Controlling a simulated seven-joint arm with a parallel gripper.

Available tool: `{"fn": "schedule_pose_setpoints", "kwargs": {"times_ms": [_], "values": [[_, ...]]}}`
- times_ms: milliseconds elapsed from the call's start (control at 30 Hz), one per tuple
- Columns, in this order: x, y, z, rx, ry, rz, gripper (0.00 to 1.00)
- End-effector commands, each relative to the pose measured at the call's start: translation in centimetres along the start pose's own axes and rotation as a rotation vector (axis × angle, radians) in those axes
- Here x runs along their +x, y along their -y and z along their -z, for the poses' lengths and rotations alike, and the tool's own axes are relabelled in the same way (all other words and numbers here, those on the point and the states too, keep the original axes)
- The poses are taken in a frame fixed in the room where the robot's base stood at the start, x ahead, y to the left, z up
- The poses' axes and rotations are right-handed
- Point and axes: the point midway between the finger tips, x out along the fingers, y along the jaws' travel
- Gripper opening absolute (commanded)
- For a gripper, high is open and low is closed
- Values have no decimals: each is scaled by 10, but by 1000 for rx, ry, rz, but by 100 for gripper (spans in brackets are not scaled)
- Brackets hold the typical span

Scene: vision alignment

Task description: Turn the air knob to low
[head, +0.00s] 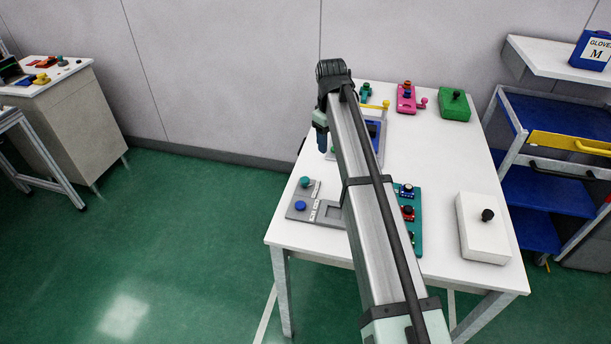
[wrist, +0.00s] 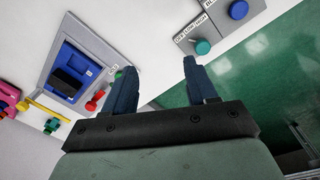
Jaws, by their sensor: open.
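A grey panel (head: 328,192) at the table's near left carries a teal knob (head: 305,181) and a blue knob (head: 300,206) with white labels beside them. In the wrist view the teal knob (wrist: 203,46) sits by a label that seems to read OFF, LOW, HIGH, and the blue knob (wrist: 238,9) is at the top edge. I cannot tell which is the air knob or where either points. My gripper (wrist: 158,72) is open and empty, with the teal knob beyond and to the right of its fingers. In the head view my gripper (head: 321,140) hangs above the table's left edge, behind the panel.
A framed blue device (wrist: 75,72) with a red knob (wrist: 95,102) lies left in the wrist view. On the white table (head: 440,150) stand a teal board (head: 416,235), a white box (head: 482,235), a green box (head: 454,107) and a pink device (head: 405,104). A blue-shelved cart stands right.

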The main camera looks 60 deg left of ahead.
Motion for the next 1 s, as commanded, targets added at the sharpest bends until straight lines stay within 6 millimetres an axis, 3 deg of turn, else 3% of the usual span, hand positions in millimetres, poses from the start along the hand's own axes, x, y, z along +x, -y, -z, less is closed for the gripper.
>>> {"fn": "schedule_pose_setpoints", "kwargs": {"times_ms": [33, 133, 367, 567, 1000], "values": [[-7, 20, 12, -33, 1, 20, 57], [-15, 46, 25, -77, 5, 50, 57], [-16, 67, 33, -112, 10, 75, 57], [8, 69, 32, -111, 11, 75, 57], [84, 74, 31, -110, 10, 74, 57]]}}
